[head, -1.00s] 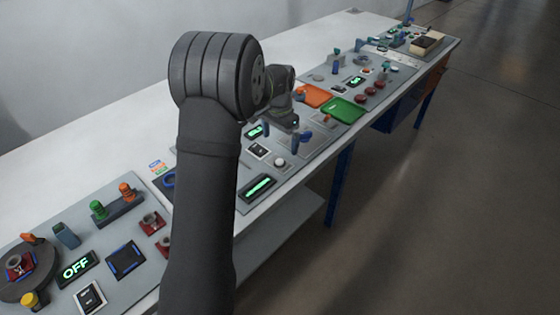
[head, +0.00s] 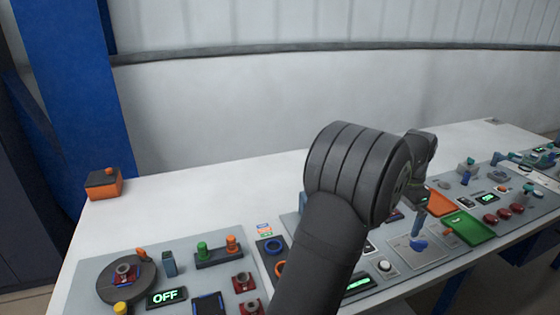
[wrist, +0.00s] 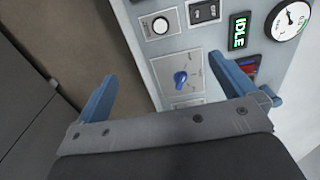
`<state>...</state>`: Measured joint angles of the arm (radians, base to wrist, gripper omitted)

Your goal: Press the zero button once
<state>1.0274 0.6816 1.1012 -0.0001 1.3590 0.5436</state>
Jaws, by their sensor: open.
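A white round push button (wrist: 160,25) sits in a square plate on the grey panel in the wrist view; its label is too small to read, so I cannot confirm it is the zero button. It also seems to show in the head view (head: 385,266). My gripper (wrist: 163,70) is open and empty, its two blue fingers wide apart. It hangs above the panel near a blue rotary knob (wrist: 181,78), which appears between the fingers. The white button appears beyond the fingertips. In the head view my arm hides part of the panel, and the fingers are only partly seen.
An orange tray (head: 440,202) and a green tray (head: 468,228) lie to the right. An OFF display (head: 167,297) is at left.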

